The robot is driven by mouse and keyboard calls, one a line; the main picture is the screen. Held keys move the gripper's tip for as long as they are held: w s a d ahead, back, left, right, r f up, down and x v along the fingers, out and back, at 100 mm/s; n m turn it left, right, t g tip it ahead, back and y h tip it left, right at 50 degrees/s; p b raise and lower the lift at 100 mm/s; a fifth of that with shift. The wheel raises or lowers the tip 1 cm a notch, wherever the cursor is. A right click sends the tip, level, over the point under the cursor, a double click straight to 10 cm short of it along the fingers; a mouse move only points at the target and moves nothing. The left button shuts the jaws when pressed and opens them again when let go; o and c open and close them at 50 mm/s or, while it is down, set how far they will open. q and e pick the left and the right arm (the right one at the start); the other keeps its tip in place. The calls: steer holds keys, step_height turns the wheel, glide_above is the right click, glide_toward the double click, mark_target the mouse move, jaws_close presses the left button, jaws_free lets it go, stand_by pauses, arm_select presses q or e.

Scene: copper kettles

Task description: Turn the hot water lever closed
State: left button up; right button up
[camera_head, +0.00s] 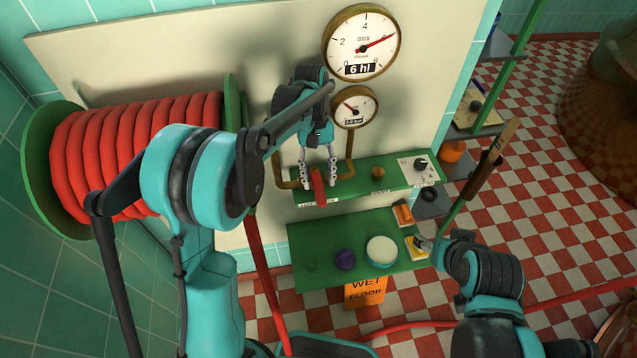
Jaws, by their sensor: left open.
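The red hot water lever (318,188) sits at the left part of the upper green shelf, above a white label that is too small to read surely. It points down toward the shelf's front edge. My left gripper (318,178) is open, its two fingers pointing down on either side of the lever's upper end. I cannot tell whether they touch it. My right gripper (424,243) is low at the right, by the yellow item on the lower shelf. Its fingers are too small to read.
Two round gauges (363,43) hang on the wall above. A red hose reel (135,135) stands left.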

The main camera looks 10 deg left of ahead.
mark_target(318, 190)
arm_select(q)
step_height(318, 190, up, 6)
steer(key=shift+r, duration=0.15)
steer(key=shift+s, duration=0.1)
arm_select(e)
steer(key=shift+s, duration=0.1)
stand_by(0.4)
